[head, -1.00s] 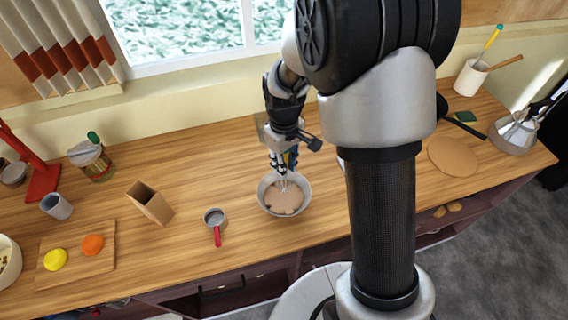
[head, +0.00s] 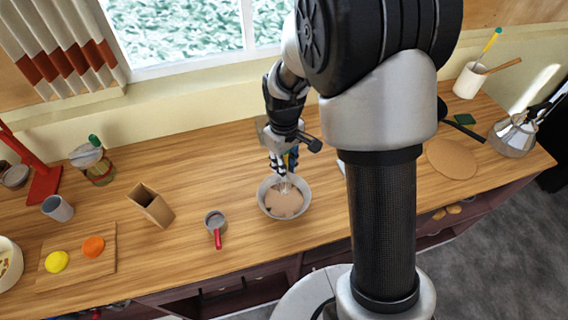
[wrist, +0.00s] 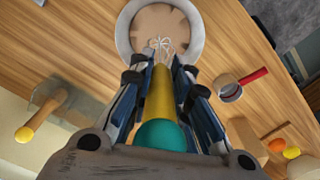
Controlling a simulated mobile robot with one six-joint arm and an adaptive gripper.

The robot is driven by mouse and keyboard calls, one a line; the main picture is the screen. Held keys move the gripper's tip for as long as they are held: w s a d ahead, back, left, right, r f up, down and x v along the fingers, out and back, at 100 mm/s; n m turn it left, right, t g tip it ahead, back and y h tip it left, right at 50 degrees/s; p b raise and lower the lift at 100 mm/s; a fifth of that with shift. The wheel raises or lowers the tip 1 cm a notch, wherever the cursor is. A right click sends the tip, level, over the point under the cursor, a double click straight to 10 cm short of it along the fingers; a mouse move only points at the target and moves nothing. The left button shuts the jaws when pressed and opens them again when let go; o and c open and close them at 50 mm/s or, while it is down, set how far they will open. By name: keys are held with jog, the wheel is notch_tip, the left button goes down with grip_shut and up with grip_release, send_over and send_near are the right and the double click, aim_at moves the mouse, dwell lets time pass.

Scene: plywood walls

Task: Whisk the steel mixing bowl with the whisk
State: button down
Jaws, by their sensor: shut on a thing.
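The steel mixing bowl (head: 301,208) stands on the wooden counter in the middle of the head view, with a light brown mix inside. It also shows at the top of the wrist view (wrist: 124,37). My gripper (head: 283,168) is above the back part of the bowl, pointing down. In the wrist view my gripper (wrist: 167,80) is shut on the whisk's yellow handle (wrist: 158,97), which has a teal end. The whisk's pale wires (wrist: 161,46) reach down into the bowl. Whether they touch the bottom is hard to tell.
A measuring cup with a red handle (head: 216,220) stands left of the bowl. A brown box (head: 150,204) and a cutting board (head: 105,262) with a lemon and an orange lie farther left. A round board (head: 453,158) and a kettle (head: 515,134) are at the right.

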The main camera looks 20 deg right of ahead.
jog(key=shift+r+p, duration=1.85)
jog(key=shift+r, duration=0.7)
jog(key=shift+f, duration=0.1)
